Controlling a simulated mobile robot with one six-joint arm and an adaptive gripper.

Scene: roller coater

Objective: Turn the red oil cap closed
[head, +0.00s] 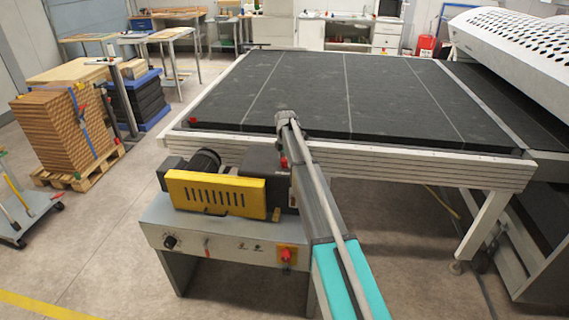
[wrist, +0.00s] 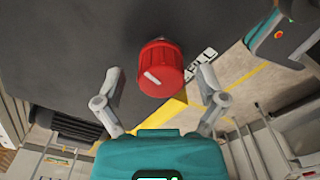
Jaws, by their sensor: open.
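The red oil cap (wrist: 161,70) stands out from a dark grey surface in the wrist view. It is round and ribbed, with a white line on its face pointing to the upper left. My gripper (wrist: 160,80) is open, with one finger to the left of the cap and one to the right. Gaps show between the fingers and the cap; I cannot tell the depth between them. In the head view a small red spot beside my arm, on the dark housing (head: 262,163), may be the cap. My gripper cannot be made out there.
A white label with dark letters (wrist: 202,66) lies right of the cap. A yellow guard (head: 215,192), a black motor (head: 200,168) and a control box with a red knob (head: 287,255) sit near my arm. The wide dark table (head: 350,90) lies behind.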

